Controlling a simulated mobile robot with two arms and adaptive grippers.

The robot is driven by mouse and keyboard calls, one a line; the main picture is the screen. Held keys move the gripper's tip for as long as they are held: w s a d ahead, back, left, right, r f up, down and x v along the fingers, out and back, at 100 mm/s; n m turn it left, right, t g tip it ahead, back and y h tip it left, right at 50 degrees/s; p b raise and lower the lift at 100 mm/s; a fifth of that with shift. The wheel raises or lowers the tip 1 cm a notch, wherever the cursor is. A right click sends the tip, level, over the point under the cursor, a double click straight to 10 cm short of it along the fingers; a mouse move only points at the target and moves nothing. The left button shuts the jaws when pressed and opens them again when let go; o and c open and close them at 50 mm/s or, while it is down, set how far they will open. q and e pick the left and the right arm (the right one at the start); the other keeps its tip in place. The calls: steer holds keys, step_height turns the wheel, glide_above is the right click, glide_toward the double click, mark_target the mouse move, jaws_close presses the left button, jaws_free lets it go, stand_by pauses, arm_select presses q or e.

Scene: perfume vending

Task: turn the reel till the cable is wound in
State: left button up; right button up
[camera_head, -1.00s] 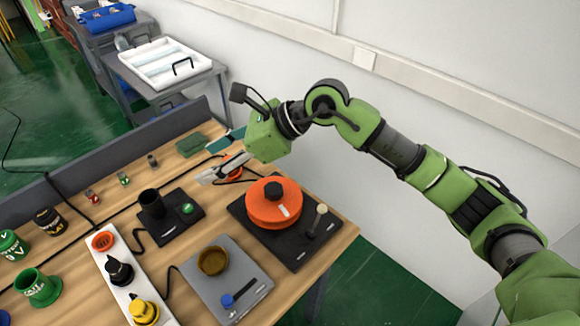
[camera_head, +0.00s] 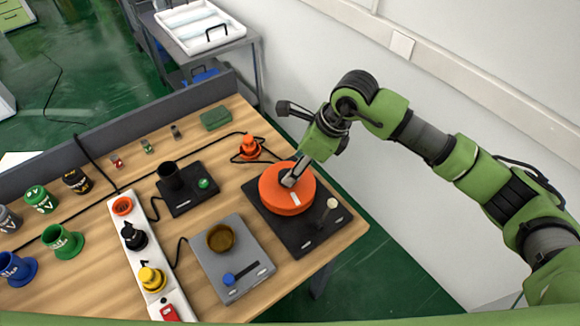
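The orange reel (camera_head: 278,203) sits on a black base plate (camera_head: 308,244) near the table's right corner. A small pale-topped lever (camera_head: 331,204) stands on the same plate. My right gripper (camera_head: 291,180) points down at the top of the reel, and its fingertips are at the reel's centre, hiding the black hub. Whether the fingers are closed on the hub is too small to tell. A black cable with an orange plug (camera_head: 249,146) lies on the table behind the reel. My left gripper is out of view.
A grey device with a brown bowl (camera_head: 220,239) and a black device with a dark cup (camera_head: 171,176) stand left of the reel. A white power strip (camera_head: 148,252) holds several plugs. Coloured pots (camera_head: 62,240) stand at left. A grey rail (camera_head: 130,122) edges the table's back.

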steer(key=shift+p+x, duration=0.5)
steer(key=shift+x, duration=1.9)
steer(key=shift+a, duration=0.1)
jaws_close()
